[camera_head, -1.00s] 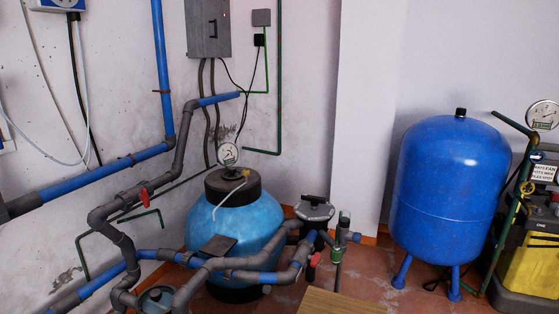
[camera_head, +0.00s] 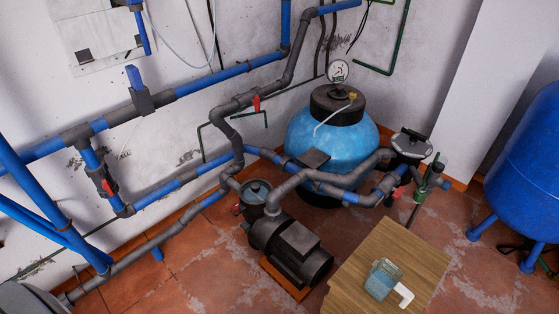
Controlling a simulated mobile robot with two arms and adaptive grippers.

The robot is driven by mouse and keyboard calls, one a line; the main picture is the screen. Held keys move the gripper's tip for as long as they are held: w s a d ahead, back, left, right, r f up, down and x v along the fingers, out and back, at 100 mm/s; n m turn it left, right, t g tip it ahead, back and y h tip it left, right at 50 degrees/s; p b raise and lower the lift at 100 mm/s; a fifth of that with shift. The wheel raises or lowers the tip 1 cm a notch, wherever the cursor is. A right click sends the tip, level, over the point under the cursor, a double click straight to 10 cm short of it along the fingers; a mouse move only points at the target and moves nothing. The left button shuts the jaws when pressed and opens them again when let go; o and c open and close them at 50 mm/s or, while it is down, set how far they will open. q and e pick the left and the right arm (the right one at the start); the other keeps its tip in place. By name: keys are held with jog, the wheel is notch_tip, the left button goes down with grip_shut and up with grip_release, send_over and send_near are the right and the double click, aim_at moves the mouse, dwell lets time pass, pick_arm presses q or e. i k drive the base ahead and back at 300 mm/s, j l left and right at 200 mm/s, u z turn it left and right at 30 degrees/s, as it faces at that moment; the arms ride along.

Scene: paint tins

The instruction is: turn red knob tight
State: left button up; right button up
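Several small red knobs or valve handles show on the pipes. One red knob (camera_head: 256,103) stands on the grey pipe left of the blue filter tank. Another red knob (camera_head: 108,187) is on the short vertical pipe at the left. A third red knob (camera_head: 397,193) is low on the grey pipe right of the tank. I cannot tell which one the task means, or how tight any of them is. Neither of my grippers is in view.
A light-blue tank (camera_head: 300,136) with a gauge stands by the wall. A dark pump (camera_head: 290,250) sits on the tiled floor before it. A large blue vessel (camera_head: 530,160) stands at right. Blue and grey pipes crowd the left.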

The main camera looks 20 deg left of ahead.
aim_at(235, 208)
jog(key=u, duration=1.1)
jog(key=i+j, duration=0.4)
jog(key=i, duration=0.15)
